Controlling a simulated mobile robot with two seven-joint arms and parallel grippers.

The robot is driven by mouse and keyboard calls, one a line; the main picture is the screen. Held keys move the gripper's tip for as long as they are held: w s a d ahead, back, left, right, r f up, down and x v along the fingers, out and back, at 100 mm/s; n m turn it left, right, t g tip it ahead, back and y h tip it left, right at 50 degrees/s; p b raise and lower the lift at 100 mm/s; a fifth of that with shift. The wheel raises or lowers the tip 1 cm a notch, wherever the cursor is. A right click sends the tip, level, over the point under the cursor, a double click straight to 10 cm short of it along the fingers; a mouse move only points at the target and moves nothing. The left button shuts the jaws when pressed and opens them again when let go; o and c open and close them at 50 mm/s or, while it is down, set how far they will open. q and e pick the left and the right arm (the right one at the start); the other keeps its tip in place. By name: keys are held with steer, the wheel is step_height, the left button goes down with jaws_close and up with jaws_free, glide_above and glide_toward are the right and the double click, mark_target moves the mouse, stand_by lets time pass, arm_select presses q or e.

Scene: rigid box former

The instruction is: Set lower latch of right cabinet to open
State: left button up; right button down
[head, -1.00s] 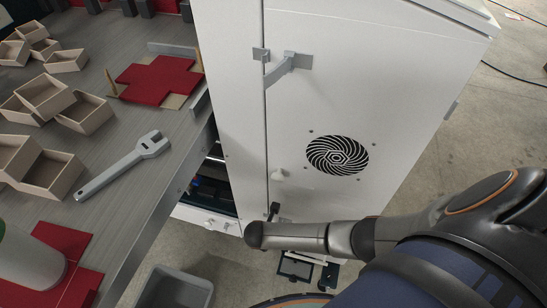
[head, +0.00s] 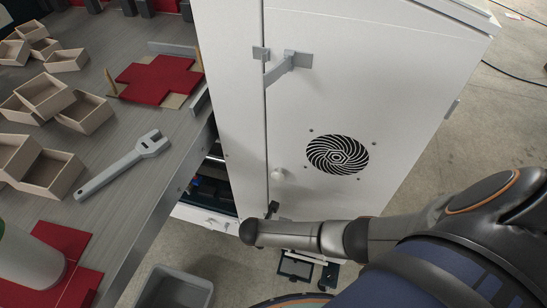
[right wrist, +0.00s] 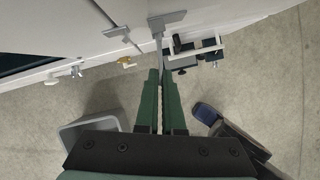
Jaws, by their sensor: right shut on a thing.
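The right cabinet (head: 360,70) is white, with a door seam down its front. Its upper latch (head: 288,66) is a grey lever, angled across the seam. The lower latch (right wrist: 158,42) shows in the right wrist view as a grey plate with a thin lever hanging from it. A grey catch piece (right wrist: 117,32) sits to its left, apart from the lever. My right gripper (right wrist: 159,74) has its green fingers closed on the lever's end. In the head view my own wrist hides most of this gripper and the lower latch. My left gripper is not in view.
A grey bench (head: 120,205) at left holds a wrench (head: 125,165), wooden boxes (head: 45,95) and a red box blank (head: 155,80). A grey bin (head: 175,290) stands on the floor.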

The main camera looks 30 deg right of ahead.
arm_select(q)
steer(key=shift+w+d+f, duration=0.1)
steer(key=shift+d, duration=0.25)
arm_select(e)
steer(key=shift+w+a+m+g, duration=0.25)
steer(key=shift+w+m+g, duration=0.35)
steer(key=shift+m, duration=0.6)
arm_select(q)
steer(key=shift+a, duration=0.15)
arm_select(e)
steer(key=shift+w+r, duration=0.15)
steer(key=shift+w, duration=0.15)
steer(key=c, duration=1)
jaws_free()
steer(key=shift+a, duration=0.1)
steer(key=shift+c, duration=0.2)
steer(key=shift+s, duration=0.15)
